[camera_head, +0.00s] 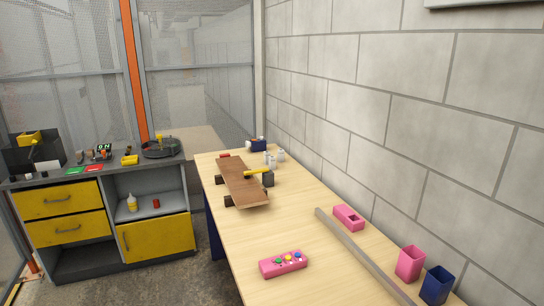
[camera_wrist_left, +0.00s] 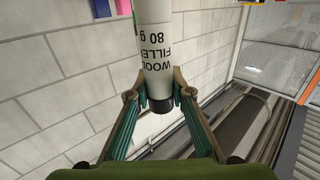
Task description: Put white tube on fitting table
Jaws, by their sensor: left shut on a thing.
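The white tube (camera_wrist_left: 156,52) is labelled "WOOD FILLER 80 g" and has a black cap. In the left wrist view, my left gripper (camera_wrist_left: 158,88) is shut around it near the cap end. Its upper part runs out of the frame. Neither gripper nor this tube shows in the head view. My right gripper is in no view. A long light-wood table (camera_head: 258,228) runs along the block wall in the head view. I cannot tell whether this or the grey workbench (camera_head: 37,181) at the left is the fitting table.
On the wooden table are a skateboard (camera_head: 240,179), a yellow-handled tool (camera_head: 258,174), a pink holder with coloured knobs (camera_head: 283,264), a grey bar (camera_head: 358,252), a pink block (camera_head: 348,217), a pink cup (camera_head: 410,263) and a blue cup (camera_head: 436,286).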

